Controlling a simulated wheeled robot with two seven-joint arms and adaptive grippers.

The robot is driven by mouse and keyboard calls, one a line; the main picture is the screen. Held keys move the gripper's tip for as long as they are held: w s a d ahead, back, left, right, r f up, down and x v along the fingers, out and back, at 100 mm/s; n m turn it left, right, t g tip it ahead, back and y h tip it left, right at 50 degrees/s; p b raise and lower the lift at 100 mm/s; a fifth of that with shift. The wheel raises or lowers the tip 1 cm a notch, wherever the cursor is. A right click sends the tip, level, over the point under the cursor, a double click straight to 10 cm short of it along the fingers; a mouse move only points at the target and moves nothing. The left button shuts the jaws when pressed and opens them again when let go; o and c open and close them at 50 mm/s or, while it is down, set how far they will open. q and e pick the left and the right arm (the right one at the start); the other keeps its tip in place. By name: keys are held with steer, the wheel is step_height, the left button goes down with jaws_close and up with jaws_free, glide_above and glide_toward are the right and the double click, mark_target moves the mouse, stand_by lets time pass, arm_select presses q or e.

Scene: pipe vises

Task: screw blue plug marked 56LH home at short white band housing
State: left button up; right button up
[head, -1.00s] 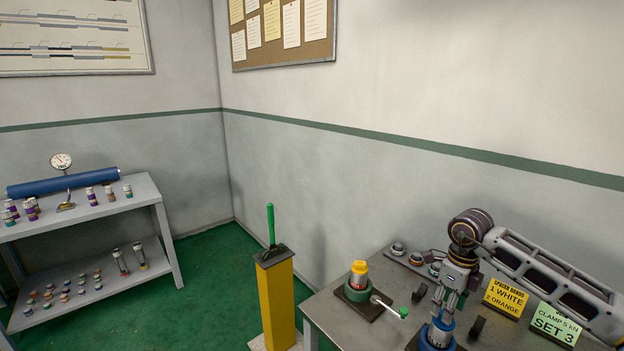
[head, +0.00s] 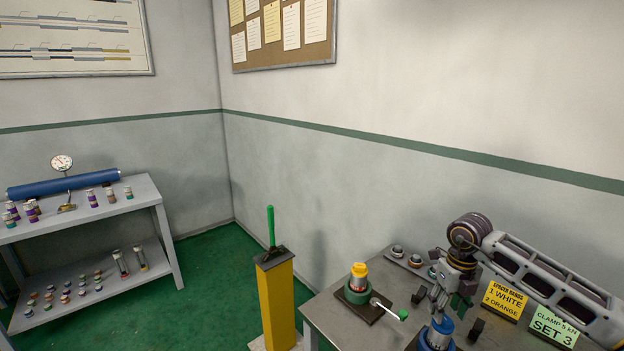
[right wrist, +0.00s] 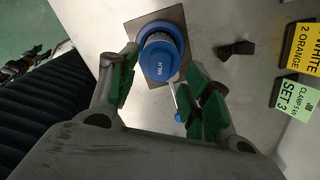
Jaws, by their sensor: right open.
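The blue plug marked 56LH (right wrist: 160,66) sits upright at the top of a housing in a blue vise (right wrist: 176,33). In the head view the blue plug (head: 441,325) stands above the blue vise (head: 432,346) at the bottom edge. Any white band on this housing is mostly hidden, and how deep the plug sits I cannot tell. My right gripper (head: 452,300) is open just above the plug, with its fingers spread and empty. In the right wrist view its green-padded fingers (right wrist: 163,88) lie either side of the plug, apart from it. My left gripper is not in view.
A green vise (head: 357,292) holds a yellow-topped housing (head: 359,272) to the left; its lever (head: 388,309) points right. Yellow (head: 503,296) and green (head: 553,325) signs stand at right. A yellow pedestal (head: 275,300) is beside the bench. Dark blocks stand near the blue vise.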

mark_target(443, 325)
steer(key=shift+f, duration=0.15)
steer(key=shift+f+b, duration=0.75)
steer(key=shift+f, duration=0.3)
jaws_close()
steer(key=shift+n+b, duration=0.4)
steer(key=shift+n, duration=1.1)
steer(key=shift+n+b, duration=0.5)
steer(key=shift+n, duration=1.7)
steer(key=shift+f+n+b, duration=0.1)
steer(key=shift+n+b, duration=0.55)
steer(key=shift+n, duration=2.25)
steer(key=shift+d+n, duration=0.1)
steer(key=shift+n, duration=0.4)
